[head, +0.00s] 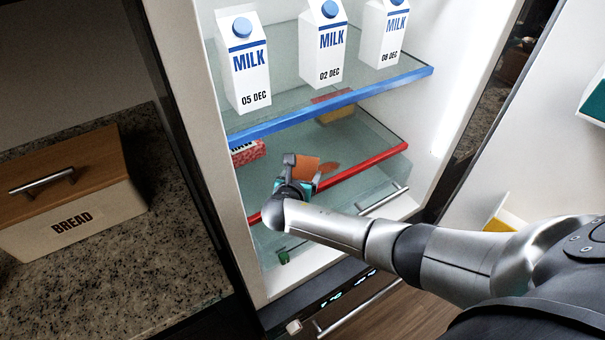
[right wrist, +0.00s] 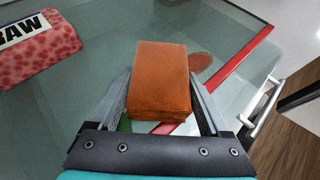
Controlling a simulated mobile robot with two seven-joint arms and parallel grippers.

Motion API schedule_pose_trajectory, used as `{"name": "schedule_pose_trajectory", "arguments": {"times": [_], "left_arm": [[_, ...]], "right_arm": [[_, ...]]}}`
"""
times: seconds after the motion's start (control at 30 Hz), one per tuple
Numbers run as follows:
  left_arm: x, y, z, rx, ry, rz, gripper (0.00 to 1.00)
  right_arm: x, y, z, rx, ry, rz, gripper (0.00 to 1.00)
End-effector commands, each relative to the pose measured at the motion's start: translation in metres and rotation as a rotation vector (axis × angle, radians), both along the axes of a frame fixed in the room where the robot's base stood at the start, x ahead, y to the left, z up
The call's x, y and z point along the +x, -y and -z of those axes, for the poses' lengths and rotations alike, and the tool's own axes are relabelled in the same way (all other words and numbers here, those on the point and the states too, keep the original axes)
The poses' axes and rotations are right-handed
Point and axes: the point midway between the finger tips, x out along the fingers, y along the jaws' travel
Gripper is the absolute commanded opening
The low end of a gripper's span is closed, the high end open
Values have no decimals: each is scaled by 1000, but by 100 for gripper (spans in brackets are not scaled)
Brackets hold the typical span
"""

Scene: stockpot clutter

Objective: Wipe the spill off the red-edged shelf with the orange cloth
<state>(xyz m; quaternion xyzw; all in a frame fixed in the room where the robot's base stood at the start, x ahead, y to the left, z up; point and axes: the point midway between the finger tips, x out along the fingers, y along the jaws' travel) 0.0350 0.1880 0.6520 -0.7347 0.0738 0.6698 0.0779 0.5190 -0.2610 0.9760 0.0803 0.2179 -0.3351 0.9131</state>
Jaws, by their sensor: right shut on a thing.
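The red-edged shelf (head: 375,158) is a glass shelf in the open fridge, below a blue-edged one. A reddish-brown spill (head: 329,168) lies on it near the front edge. My right gripper (head: 297,176) is over the shelf's front left part, shut on the orange cloth (head: 306,165). In the right wrist view the cloth (right wrist: 160,75) is a folded block between the fingers (right wrist: 162,104). The spill (right wrist: 201,65) shows just beyond the cloth's right side, beside the red edge (right wrist: 244,56). Whether the cloth touches the glass I cannot tell. My left gripper is not in view.
A red package marked RAW (right wrist: 38,55) lies left of the cloth. A yellow and red item (head: 335,110) is farther back. Milk cartons (head: 243,65) stand on the blue-edged shelf (head: 330,103) above. A drawer handle (head: 384,199) is below. The bread box (head: 70,200) is outside, left.

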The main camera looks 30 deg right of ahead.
Motion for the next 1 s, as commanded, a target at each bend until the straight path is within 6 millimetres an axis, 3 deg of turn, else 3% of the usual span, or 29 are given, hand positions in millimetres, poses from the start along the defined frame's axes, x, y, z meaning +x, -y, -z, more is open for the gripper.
{"name": "schedule_pose_trajectory", "arguments": {"times": [1.0], "left_arm": [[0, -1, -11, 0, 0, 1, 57]], "right_arm": [[4, 67, 3, 1, -3, 4, 32]]}}
